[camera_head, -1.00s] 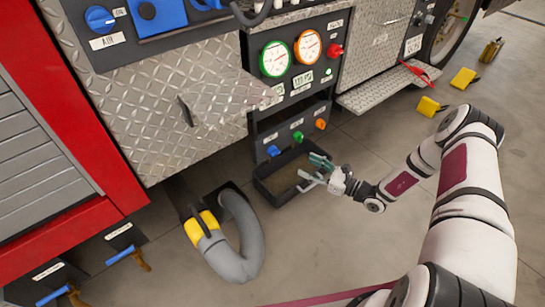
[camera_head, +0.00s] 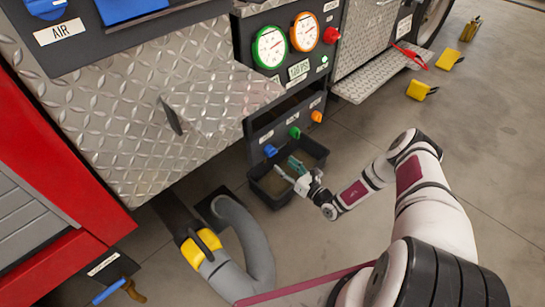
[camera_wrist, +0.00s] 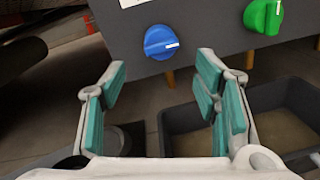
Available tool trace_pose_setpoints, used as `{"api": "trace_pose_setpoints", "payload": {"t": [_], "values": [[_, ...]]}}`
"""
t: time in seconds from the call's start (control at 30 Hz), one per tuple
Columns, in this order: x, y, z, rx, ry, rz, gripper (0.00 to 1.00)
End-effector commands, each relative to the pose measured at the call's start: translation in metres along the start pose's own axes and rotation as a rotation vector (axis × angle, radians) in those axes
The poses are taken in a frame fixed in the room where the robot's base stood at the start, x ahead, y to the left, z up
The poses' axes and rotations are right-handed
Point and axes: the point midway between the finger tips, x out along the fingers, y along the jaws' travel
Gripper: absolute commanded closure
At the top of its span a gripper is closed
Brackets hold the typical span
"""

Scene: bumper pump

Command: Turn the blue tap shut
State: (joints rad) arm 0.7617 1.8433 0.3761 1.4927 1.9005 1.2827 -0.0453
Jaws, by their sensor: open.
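The blue tap (camera_wrist: 161,42) is a round knob with a white pointer mark on a dark panel. In the wrist view it sits ahead of my gripper (camera_wrist: 160,95), a little above the line of the fingertips and between them. In the head view the blue tap (camera_head: 270,150) is the leftmost of three coloured knobs low on the pump panel. My gripper (camera_head: 286,170) is open and empty, just below and right of the blue tap and over the black tray. Its teal finger pads are wide apart and do not touch the tap.
A green tap (camera_wrist: 263,16) is right of the blue one, and an orange tap (camera_head: 316,116) further right. A black tray (camera_head: 325,153) stands on the floor below. A grey hose (camera_head: 248,235) with a yellow collar lies left. Gauges (camera_head: 270,48) are above.

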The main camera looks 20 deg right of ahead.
Motion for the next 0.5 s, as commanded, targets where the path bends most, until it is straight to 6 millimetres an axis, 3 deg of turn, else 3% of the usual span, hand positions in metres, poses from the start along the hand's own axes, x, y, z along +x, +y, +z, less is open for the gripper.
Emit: {"api": "trace_pose_setpoints", "payload": {"t": [0.3, 0.5], "values": [[0.058, 0.000, -0.001, -0.003, -0.001, 0.003, 0.44], [0.075, -0.001, 0.000, -0.002, -0.001, 0.001, 0.44]]}}
